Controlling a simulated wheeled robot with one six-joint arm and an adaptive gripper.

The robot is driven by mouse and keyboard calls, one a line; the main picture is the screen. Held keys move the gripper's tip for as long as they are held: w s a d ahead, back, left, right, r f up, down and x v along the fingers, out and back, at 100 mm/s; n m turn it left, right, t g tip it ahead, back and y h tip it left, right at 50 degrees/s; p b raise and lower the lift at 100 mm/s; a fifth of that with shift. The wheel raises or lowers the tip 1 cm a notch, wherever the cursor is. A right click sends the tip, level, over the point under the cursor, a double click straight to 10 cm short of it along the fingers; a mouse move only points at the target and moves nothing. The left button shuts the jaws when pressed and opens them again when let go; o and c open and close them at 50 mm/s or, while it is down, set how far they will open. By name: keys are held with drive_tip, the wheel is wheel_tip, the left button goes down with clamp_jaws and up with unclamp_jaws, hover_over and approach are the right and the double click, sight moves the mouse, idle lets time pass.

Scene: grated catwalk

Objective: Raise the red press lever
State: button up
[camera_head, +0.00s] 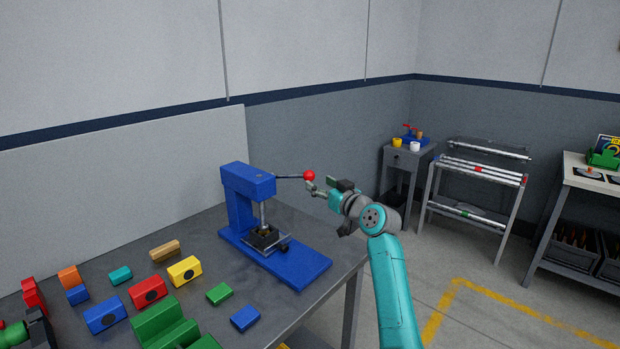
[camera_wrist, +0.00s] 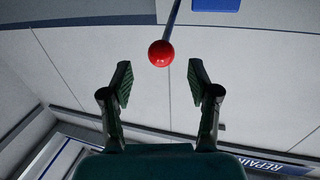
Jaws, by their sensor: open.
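A blue press (camera_head: 246,205) stands on the dark workbench. Its lever, a thin dark rod with a red ball knob (camera_head: 309,175), sticks out to the right, roughly level. My gripper (camera_head: 316,187) is just right of and slightly below the knob in the head view. In the wrist view the red knob (camera_wrist: 161,53) lies ahead, a little beyond the fingertips and about centred between them. The fingers of my gripper (camera_wrist: 160,80) are spread apart with nothing between them. I see no contact with the knob. The blue press body shows only at the top edge (camera_wrist: 216,4).
The workbench (camera_head: 200,240) holds several coloured blocks, such as a yellow one (camera_head: 184,270) and a red one (camera_head: 147,291), left of and in front of the press. A small side table (camera_head: 408,160) and a rack (camera_head: 475,178) stand behind my arm.

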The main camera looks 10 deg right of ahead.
sight(312, 179)
drive_tip(key=x, duration=0.6)
drive_tip(key=shift+w+a, duration=0.15)
drive_tip(key=shift+w, duration=0.05)
clamp_jaws()
